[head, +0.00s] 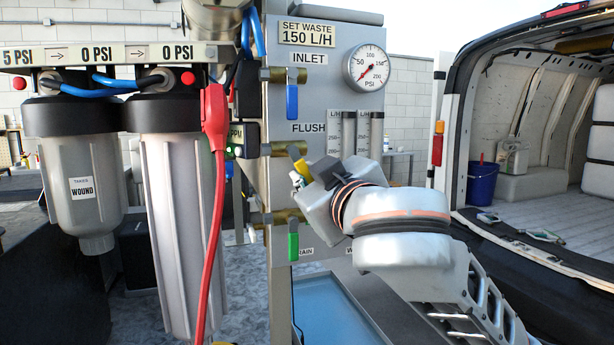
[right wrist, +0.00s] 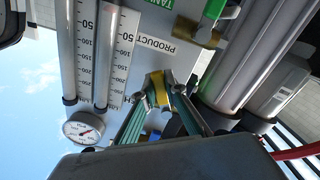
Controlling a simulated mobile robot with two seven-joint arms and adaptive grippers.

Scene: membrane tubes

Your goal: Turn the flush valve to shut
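The flush valve (head: 287,149) is a brass valve beside the FLUSH label on the grey panel. Its yellow handle (head: 302,169) shows beside my right gripper (head: 300,178), which partly hides it, so its exact angle is hard to tell. In the right wrist view the yellow handle (right wrist: 159,92) lies between the two fingertips of my right gripper (right wrist: 161,82). The fingers lean in and appear to touch it on both sides. My left gripper is not in view.
A blue inlet handle (head: 292,102) hangs down above, and a green handle (head: 293,246) hangs down below. A red cable (head: 217,190) and filter housings (head: 178,220) stand to the left. A pressure gauge (head: 368,67) and flow tubes (head: 376,135) are to the right.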

